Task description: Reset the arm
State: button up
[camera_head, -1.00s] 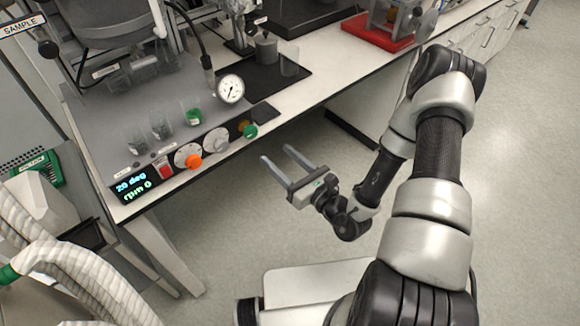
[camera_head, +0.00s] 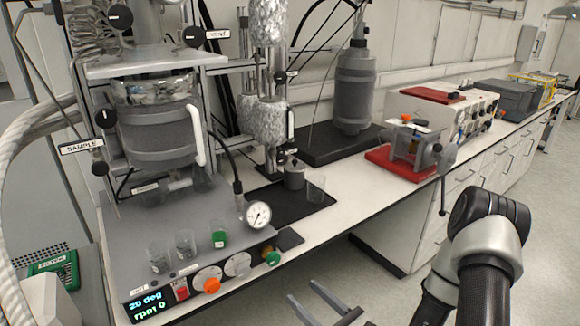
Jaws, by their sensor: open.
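My gripper (camera_head: 318,302) shows at the bottom edge of the head view, with its two grey fingers apart and nothing between them. It is in front of the bench edge, over the floor, to the right of the reactor's control panel. Its palm and wrist are mostly cut off by the frame. My arm (camera_head: 478,255) rises at the lower right, its bent joint in front of the bench drawers.
The control panel (camera_head: 150,303) reads 20 deg and rpm 0, near an orange knob (camera_head: 211,286) and a pressure gauge (camera_head: 258,214). A red-based device (camera_head: 400,172) stands farther along the bench (camera_head: 350,205). Open floor (camera_head: 552,185) lies at the right.

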jog(key=s+a+r+n+g+y+p, duration=0.1)
jog(key=a+r+n+g+y, duration=0.1)
jog(key=r+n, duration=0.15)
jog(key=s+a+r+n+g+y, duration=0.1)
jog(key=a+r+n+g+y, duration=0.15)
jog(key=r, duration=0.25)
jog(key=s+a+r+n+g+h+p, duration=0.3)
jog(key=s+r+n+g+h, duration=0.1)
jog(key=s+r+n+g, duration=0.9)
jog(key=s+d+r+n+t+h+p, duration=0.2)
jog(key=d+r+n+t+h, duration=0.6)
jog(key=d, duration=0.7)
notch_tip(320, 180, up, 4)
jog(key=n+h+p, duration=0.1)
jog(key=n+h, duration=0.1)
jog(key=h, duration=0.1)
jog(key=shift+s+d+r+n+t+h, duration=0.15)
jog(key=shift+d+r+n+t+h, duration=0.1)
jog(key=shift+d+n+t+h, duration=0.1)
